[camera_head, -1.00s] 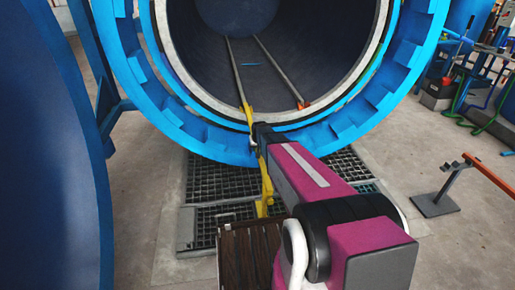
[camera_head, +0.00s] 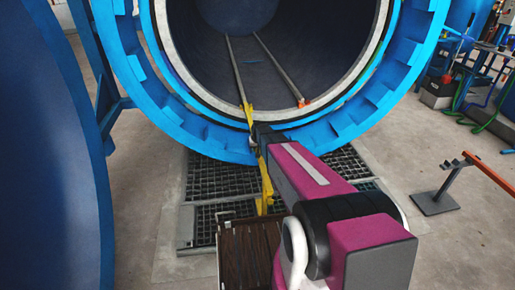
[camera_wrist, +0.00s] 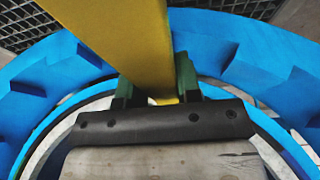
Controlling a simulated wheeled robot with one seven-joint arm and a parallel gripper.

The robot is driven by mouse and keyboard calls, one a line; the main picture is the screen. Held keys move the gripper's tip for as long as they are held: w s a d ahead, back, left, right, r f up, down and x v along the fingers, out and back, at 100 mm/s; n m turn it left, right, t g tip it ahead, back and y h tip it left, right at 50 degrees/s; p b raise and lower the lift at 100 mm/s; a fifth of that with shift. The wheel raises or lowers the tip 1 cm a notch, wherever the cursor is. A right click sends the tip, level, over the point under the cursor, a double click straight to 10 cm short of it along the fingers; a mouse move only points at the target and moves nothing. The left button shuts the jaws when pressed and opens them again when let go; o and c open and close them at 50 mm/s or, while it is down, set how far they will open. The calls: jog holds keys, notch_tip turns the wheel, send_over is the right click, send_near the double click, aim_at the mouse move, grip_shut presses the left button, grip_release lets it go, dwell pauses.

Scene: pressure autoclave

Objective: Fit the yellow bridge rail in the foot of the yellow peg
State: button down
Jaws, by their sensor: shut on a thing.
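The yellow bridge rail (camera_head: 265,180) is a long narrow bar. It runs from the dark cart in front up to the blue vessel mouth. In the wrist view the bridge rail (camera_wrist: 115,35) passes between the green fingertips of my gripper (camera_wrist: 157,88), which is shut on it. In the head view my gripper (camera_head: 255,142) is at the front lower rim, partly hidden by my arm. A yellow piece, seemingly the yellow peg (camera_head: 247,108), is at the near end of the left inner rail. Its foot is too small and covered to tell whether the bridge rail touches it.
An orange peg (camera_head: 303,103) is at the end of the right inner rail (camera_head: 280,70). The blue vessel ring (camera_head: 205,135) surrounds the opening. The dark slatted cart (camera_head: 245,255) stands below. A stand with an orange bar (camera_head: 436,203) is on the right. The blue door (camera_head: 45,160) is at left.

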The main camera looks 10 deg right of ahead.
jog(key=shift+f, duration=0.45)
dwell(0.4)
jog(key=c, duration=0.7)
grip_release()
jog(key=shift+c, duration=0.2)
jog(key=v, duration=1.1)
jog(key=shift+f, duration=0.1)
jog(key=s+r+g, duration=0.3)
jog(key=s+g, duration=0.1)
jog(key=s, duration=2.2)
jog(key=shift+s+r, duration=0.15)
jog(key=shift+s, duration=0.05)
